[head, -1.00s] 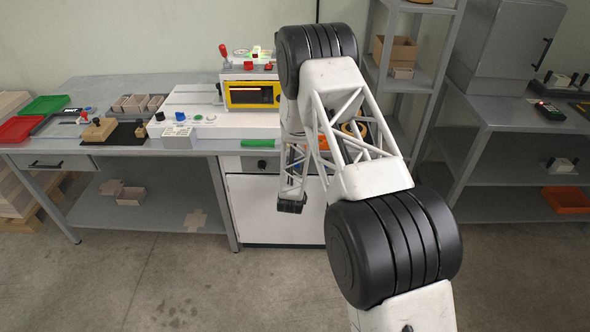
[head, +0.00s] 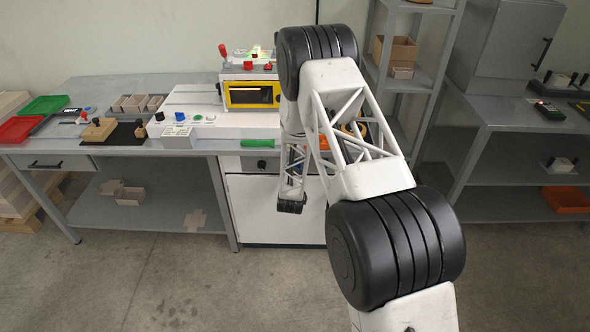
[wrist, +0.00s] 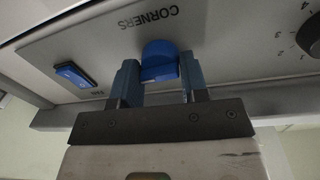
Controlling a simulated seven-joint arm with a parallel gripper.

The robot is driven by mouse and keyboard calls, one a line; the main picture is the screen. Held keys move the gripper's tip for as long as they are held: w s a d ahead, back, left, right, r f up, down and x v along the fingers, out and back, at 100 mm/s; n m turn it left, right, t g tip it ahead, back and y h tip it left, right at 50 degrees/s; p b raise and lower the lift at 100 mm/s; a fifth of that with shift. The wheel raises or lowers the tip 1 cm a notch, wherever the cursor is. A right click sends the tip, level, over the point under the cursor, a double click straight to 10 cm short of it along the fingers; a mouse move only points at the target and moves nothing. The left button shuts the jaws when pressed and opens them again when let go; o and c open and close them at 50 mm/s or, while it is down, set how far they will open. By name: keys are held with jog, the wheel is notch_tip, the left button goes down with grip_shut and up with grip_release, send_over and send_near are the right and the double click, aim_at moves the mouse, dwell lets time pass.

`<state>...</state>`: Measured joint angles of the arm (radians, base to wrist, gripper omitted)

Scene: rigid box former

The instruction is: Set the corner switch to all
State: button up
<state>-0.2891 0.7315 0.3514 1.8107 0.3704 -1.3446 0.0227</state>
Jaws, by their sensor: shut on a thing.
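The corner switch (wrist: 160,58) is a blue knob on a grey panel beside the printed word CORNERS, which appears upside down in the wrist view. My gripper (wrist: 158,74) has one finger on each side of the knob and is shut on it. The fingers partly cover the sides of the knob. No position marks for this switch can be read, so its setting cannot be told. In the head view my arm blocks the sight of my gripper, and I cannot make out the corner switch there.
A blue rocker (wrist: 75,74) lies left of the knob in the wrist view. A black dial (wrist: 310,36) with numbers is at the right edge. In the head view the box former (head: 252,95) stands on the bench, with a green handle (head: 257,143) at its front.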

jog(key=n, duration=0.4)
jog(key=shift+a+n, duration=0.15)
jog(key=shift+n, duration=0.15)
jog(key=shift+n+t, duration=0.3)
jog(key=shift+n, duration=1.5)
jog(key=shift+a, duration=0.1)
jog(key=o, duration=0.9)
jog(key=shift+s+a+f, duration=0.1)
jog(key=shift+s+f, duration=0.05)
jog(key=shift+s, duration=1.8)
jog(key=shift+s+f, duration=0.1)
jog(key=shift+s, duration=1.85)
